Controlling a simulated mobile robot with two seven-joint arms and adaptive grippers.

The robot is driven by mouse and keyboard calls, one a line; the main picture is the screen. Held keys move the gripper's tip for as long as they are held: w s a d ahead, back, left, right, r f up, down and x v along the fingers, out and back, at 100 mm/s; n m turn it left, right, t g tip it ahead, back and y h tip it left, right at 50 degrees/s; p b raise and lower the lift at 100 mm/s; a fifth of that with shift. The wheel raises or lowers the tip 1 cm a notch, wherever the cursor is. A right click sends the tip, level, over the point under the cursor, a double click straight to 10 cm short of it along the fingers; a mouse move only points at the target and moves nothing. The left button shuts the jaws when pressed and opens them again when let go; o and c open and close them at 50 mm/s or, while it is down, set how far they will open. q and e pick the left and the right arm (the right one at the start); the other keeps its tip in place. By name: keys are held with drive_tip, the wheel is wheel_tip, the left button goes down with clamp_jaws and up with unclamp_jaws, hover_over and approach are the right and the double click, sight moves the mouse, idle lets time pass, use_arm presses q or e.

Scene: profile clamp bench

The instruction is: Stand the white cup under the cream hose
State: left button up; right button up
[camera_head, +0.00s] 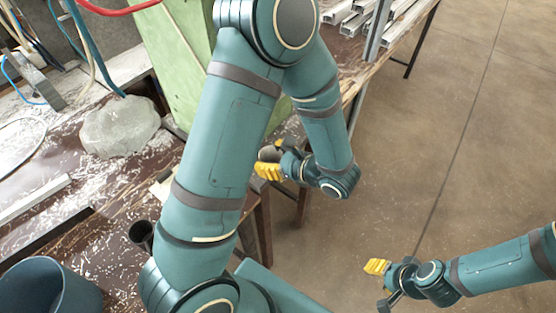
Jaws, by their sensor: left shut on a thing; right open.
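My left gripper (270,165), with yellow fingertips, is beyond my large arm link near the bench's right edge. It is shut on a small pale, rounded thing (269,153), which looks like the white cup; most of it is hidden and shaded. A cream hose (68,38) hangs at the upper left, beside a thick blue hose, well left of the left gripper. My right gripper (379,284) is open and empty over the floor at the lower right.
The cluttered bench (95,225) bears a grey stone-like lump (120,126), a blue bin (45,290) and a dark tube (141,234). A green panel (175,60) stands behind my arm. Metal profiles (395,18) lie at the top. The floor at right is clear.

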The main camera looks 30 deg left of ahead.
use_arm(q)
drive_tip(key=shift+w+a+f, duration=0.1)
drive_tip(key=shift+w+a, duration=0.05)
drive_tip(key=shift+a, duration=1.9)
drive_tip(key=shift+d+f+b, duration=0.1)
drive_tip(key=shift+f+b, duration=0.2)
drive_tip(key=shift+b, duration=0.15)
drive_tip(key=o, duration=1.3)
drive_tip(key=shift+c, duration=0.2)
drive_tip(key=shift+d, duration=0.15)
drive_tip(key=d, duration=0.9)
drive_tip(key=shift+s+d, duration=0.35)
drive_tip(key=shift+s, duration=0.05)
